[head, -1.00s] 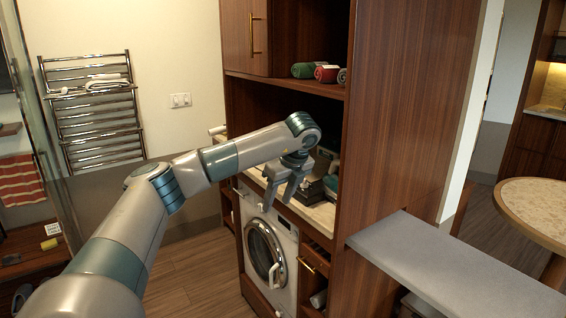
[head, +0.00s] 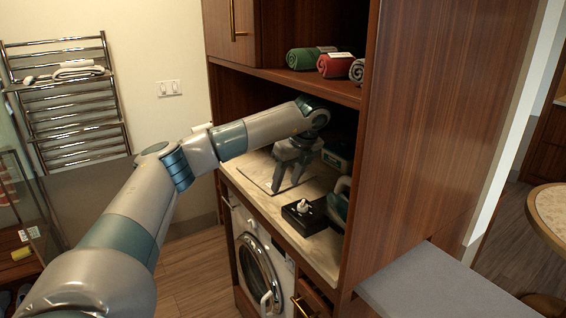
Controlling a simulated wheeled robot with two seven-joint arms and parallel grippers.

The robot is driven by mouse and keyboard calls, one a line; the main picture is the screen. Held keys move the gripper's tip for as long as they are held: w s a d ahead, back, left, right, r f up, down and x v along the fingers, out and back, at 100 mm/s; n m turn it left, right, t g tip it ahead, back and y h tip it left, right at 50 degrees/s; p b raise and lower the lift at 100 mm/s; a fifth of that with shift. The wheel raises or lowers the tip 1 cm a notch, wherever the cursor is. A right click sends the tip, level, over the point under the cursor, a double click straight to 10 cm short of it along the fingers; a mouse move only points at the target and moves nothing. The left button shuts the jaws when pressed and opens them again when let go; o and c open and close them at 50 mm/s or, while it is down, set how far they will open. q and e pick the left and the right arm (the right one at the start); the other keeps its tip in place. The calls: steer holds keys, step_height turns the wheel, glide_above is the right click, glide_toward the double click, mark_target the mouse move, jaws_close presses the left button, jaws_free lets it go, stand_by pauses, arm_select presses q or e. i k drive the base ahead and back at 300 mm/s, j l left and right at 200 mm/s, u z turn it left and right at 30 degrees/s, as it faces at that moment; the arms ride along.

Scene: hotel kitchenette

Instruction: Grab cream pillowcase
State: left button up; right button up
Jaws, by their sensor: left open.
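A flat, pale, cream-coloured piece with a thin dark edge (head: 256,176) lies on the counter in the alcove. It may be the cream pillowcase, but I cannot tell for sure. My left gripper (head: 287,183) is open, fingers pointing down, over the right part of this piece. I see nothing between the fingers, and I cannot tell whether the tips touch the surface. My right gripper is not in view.
A black box with a white knob (head: 304,213) stands on the counter (head: 324,250) right of the gripper. Teal-and-dark items sit behind. Green (head: 306,58) and red (head: 336,65) rolls lie on the shelf above. A wooden side panel (head: 430,120) bounds the right.

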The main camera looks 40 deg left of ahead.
mark_target(260, 172)
steer(key=i+j, duration=0.75)
steer(key=i, duration=0.1)
